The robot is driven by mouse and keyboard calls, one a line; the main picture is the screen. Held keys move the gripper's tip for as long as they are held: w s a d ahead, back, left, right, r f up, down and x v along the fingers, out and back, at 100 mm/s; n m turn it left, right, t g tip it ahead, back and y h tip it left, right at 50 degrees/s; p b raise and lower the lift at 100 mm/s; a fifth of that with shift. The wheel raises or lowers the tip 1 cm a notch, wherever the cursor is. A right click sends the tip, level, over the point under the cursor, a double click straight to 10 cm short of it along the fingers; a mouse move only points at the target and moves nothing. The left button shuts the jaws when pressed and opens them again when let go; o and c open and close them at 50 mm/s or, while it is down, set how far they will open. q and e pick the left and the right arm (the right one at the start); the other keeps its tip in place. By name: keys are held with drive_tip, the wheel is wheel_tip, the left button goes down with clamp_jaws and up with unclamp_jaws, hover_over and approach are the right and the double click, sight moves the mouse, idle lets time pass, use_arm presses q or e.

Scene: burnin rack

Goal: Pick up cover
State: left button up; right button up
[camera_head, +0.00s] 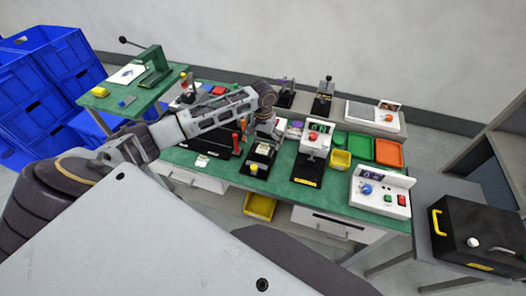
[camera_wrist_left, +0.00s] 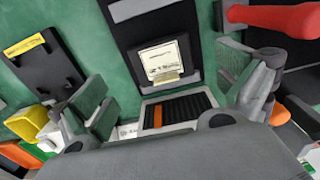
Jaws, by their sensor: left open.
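My left gripper (camera_head: 264,132) hangs over the green bench. In the left wrist view its two fingers (camera_wrist_left: 172,97) are spread wide, with nothing gripped. A cream square piece with dark marks (camera_wrist_left: 163,61) and a yellowish tab lies on a black fixture, beyond the fingertips. It also shows in the head view (camera_head: 263,149). Nearer the gripper, a black ribbed panel with an orange stripe (camera_wrist_left: 185,108) sits in a light grey surround, partly hidden by the gripper body. I cannot tell which of these pieces is the cover. My right gripper is not in view.
A red handle (camera_wrist_left: 275,19) stands close to the right finger in the wrist view. A black press stand (camera_head: 307,172) and yellow bin (camera_head: 340,159) are right of the fixture. Green (camera_head: 359,146) and orange (camera_head: 389,153) trays lie farther right. Some bare bench shows in front.

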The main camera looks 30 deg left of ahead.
sight(263, 149)
use_arm(q)
drive_tip(key=shift+f, duration=0.15)
drive_tip(key=shift+w+a+f, duration=0.1)
drive_tip(key=shift+f, duration=1.15)
drive_tip(key=shift+w+a+f, duration=0.1)
drive_tip(key=shift+f, duration=1.15)
drive_tip(key=c, duration=1.1)
